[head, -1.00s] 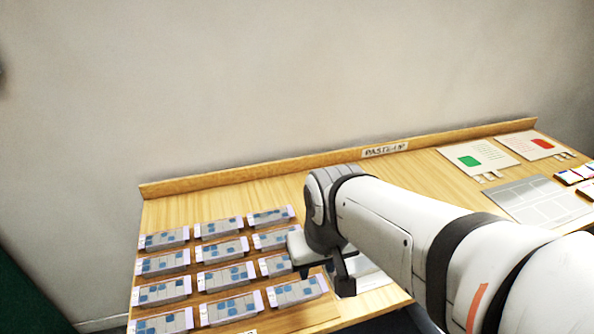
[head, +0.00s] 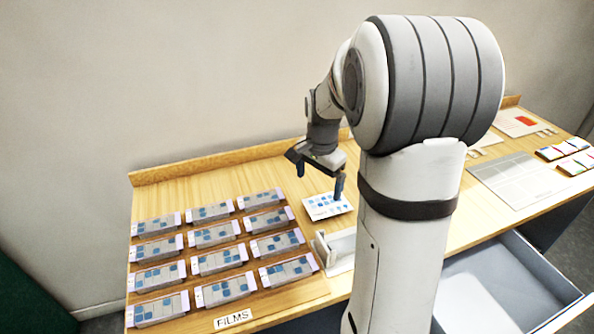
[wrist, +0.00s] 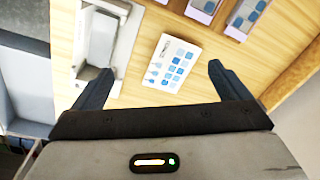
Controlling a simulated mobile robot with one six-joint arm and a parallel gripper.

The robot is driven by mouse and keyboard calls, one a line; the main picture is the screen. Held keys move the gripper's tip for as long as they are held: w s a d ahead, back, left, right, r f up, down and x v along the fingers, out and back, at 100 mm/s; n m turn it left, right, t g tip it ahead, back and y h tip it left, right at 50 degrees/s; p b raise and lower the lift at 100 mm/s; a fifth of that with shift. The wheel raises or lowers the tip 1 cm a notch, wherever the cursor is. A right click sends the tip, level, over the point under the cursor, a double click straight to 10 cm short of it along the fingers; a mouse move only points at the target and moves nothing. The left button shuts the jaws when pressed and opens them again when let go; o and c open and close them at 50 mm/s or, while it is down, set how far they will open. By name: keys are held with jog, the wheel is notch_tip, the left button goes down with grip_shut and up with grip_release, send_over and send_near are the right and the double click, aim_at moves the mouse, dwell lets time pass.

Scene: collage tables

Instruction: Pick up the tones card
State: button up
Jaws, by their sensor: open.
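A white card with blue squares and drops (head: 327,206) lies flat on the wooden table, right of the film packs. It also shows in the wrist view (wrist: 172,63), between my fingers; its small print is too fine to read, so I cannot confirm that it is the tones card. My gripper (head: 320,178) is open and empty, pointing down above the card. In the wrist view, the fingertips (wrist: 159,74) stand apart on either side of the card, with nothing between them touching it.
Several film packs (head: 211,213) stand in rows at the left behind a FILMS label (head: 233,319). A white holder (head: 338,248) stands just in front of the card. An open drawer (head: 540,262) juts out at the front right. A grey gridded sheet (head: 515,182) lies farther right.

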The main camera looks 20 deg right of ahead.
aim_at(327, 204)
jog(key=shift+o, duration=0.2)
jog(key=w+d+f+m, duration=0.5)
jog(key=w+f, duration=0.1)
jog(key=shift+w+d+g+p, duration=0.15)
jog(key=shift+g+p, duration=0.15)
jog(key=shift+g, duration=0.1)
jog(key=f, duration=0.5)
jog(key=d+f+p, duration=0.1)
jog(key=f, duration=0.2)
jog(key=shift+f, duration=0.15)
jog(key=shift+c, duration=0.2)
jog(key=c, duration=0.8)
